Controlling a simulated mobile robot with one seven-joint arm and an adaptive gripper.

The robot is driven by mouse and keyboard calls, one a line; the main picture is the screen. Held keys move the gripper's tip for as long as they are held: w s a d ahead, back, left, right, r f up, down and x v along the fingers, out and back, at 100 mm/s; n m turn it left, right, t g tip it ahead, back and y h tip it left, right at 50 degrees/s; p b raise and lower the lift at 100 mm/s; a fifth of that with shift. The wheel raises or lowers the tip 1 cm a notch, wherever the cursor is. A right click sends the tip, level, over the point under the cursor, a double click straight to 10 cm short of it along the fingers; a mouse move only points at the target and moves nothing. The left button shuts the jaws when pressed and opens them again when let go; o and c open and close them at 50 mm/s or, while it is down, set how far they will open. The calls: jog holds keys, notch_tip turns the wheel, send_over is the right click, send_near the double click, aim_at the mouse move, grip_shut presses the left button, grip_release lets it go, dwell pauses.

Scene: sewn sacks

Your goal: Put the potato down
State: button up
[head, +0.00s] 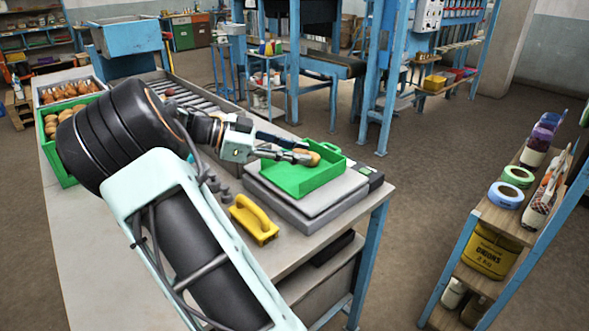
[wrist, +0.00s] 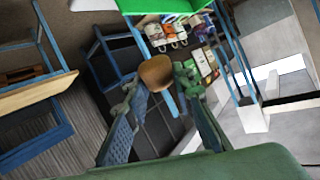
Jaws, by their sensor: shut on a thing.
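A light brown potato (head: 311,160) is at the tips of my gripper (head: 302,156), over the green tray (head: 300,185). My gripper is shut on the potato. In the wrist view, the potato (wrist: 157,72) shows between the far ends of my two fingers (wrist: 158,88), and an edge of the green tray (wrist: 165,6) shows at the top. The tray is open at the top and sits on a grey scale (head: 345,197) near the table's right end. I cannot tell whether the potato touches the tray floor.
A green crate of potatoes (head: 47,155) and a tray of brown produce (head: 70,92) stand at the far left. A roller conveyor (head: 190,97) runs behind my arm.

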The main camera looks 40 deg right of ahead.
jog(key=p, duration=0.1)
send_over(293, 180)
notch_tip(293, 180, down, 7)
jog(key=shift+s+r, duration=0.1)
jog(key=shift+s, duration=0.05)
notch_tip(293, 180, down, 3)
jog(key=shift+d+f, duration=0.1)
jog(key=shift+d, duration=0.05)
jog(key=shift+f, duration=0.35)
jog(key=o, duration=1.1)
jog(key=shift+r, duration=0.1)
jog(key=shift+r+p, duration=0.25)
jog(key=shift+p, duration=0.1)
jog(key=b+v, duration=0.1)
jog(key=v, duration=0.6)
jog(key=shift+w+a, duration=0.2)
jog(key=shift+a, duration=0.1)
